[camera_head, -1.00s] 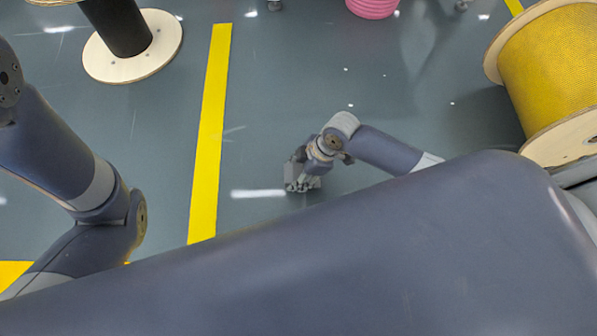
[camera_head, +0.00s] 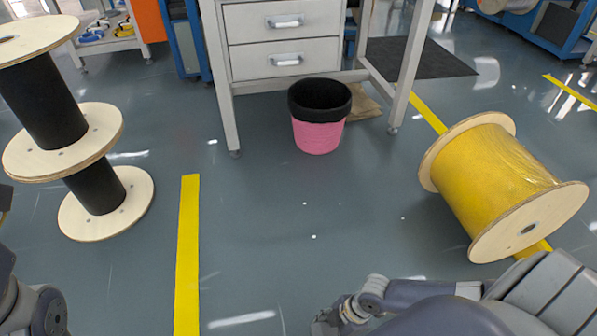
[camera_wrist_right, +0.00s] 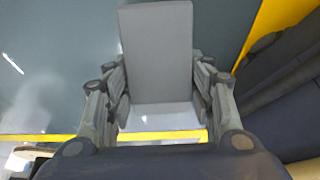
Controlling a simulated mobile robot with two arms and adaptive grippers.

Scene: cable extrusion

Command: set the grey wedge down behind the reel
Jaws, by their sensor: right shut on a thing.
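The grey wedge (camera_wrist_right: 157,50) fills the upper middle of the right wrist view, held between the fingers of my right gripper (camera_wrist_right: 160,95). The gripper is shut on its sides. In the head view my right gripper (camera_head: 327,322) is low at the bottom edge, partly cut off, and the wedge cannot be made out there. A reel (camera_head: 495,185) wound with yellow cable rests on its flange rims on the floor at the right, apart from my gripper. The floor behind it is partly hidden. My left arm shows at the bottom left, but its gripper is out of view.
Black-cored reels (camera_head: 95,190) stand stacked at the left. A pink bin (camera_head: 318,135) with a black liner stands by a white drawer bench (camera_head: 285,45). A yellow floor line (camera_head: 188,255) runs left of centre. The middle floor is clear.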

